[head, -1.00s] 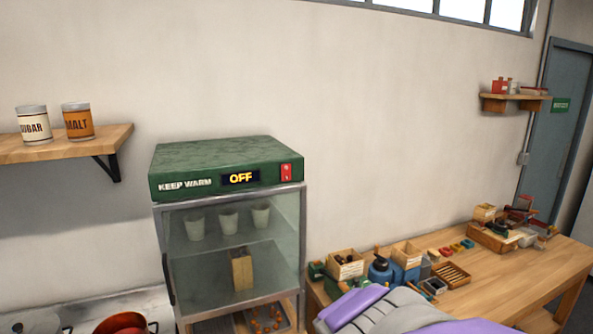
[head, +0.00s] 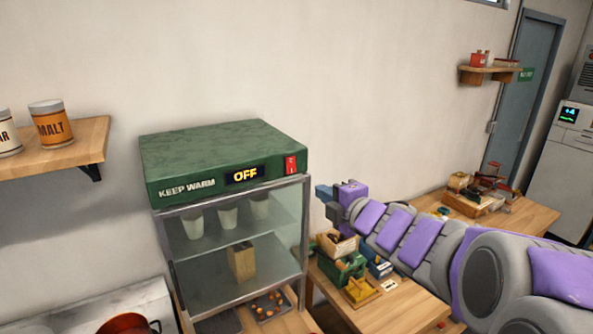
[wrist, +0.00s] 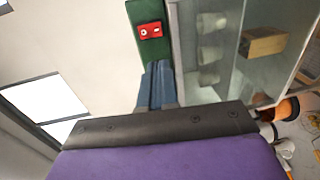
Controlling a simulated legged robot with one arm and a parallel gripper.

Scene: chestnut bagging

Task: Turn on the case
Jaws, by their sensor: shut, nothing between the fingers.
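The warming case (head: 225,163) has a green top, a glass front and a display (head: 245,175) reading OFF. Its red switch (head: 291,165) sits at the right end of the green front panel. The switch also shows near the top of the wrist view (wrist: 149,31). My gripper (head: 325,200) is to the right of the case in the head view, a little lower than the switch and apart from it. In the wrist view my closed fingers (wrist: 157,85) point up toward the green panel, below the switch. They hold nothing.
Inside the case are pale cups (head: 228,213), a brown bag (head: 242,260) and a tray of chestnuts (head: 268,306). A wooden bench (head: 400,312) with boxes and tools stands to the right. A shelf with tins (head: 55,150) is at the left.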

